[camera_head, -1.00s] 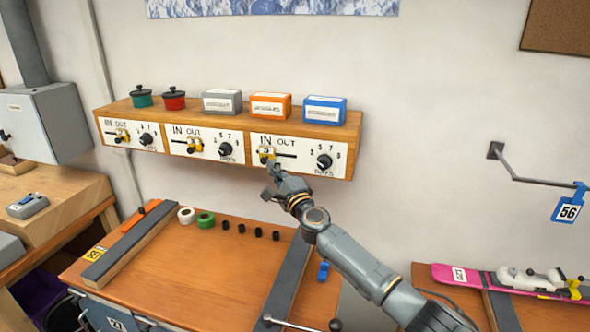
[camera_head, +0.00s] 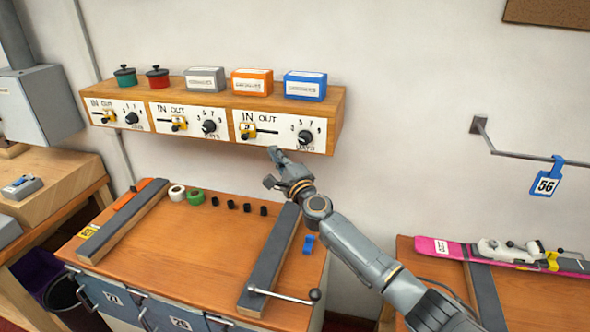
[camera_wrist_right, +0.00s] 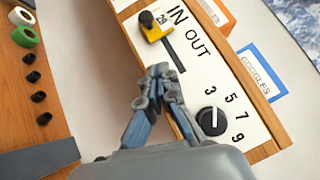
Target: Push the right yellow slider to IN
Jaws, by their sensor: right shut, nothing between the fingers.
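The right yellow slider (camera_head: 247,130) is at the left end of its slot, below the IN label on the right white panel (camera_head: 281,124). In the right wrist view the slider (camera_wrist_right: 157,27) has a dark knob and sits beside IN, with the empty slot running toward OUT. My right gripper (camera_head: 274,154) is just below the panel, to the right of the slider and apart from it. In the wrist view its fingertips (camera_wrist_right: 159,71) are together and empty. My left gripper is not in view.
The middle slider (camera_head: 179,123) and left slider (camera_head: 108,117) are on the neighbouring panels. A black dial (camera_head: 305,137) is right of the slot. Boxes and pots stand on the shelf (camera_head: 200,96). The bench (camera_head: 205,240) below has open space in its middle.

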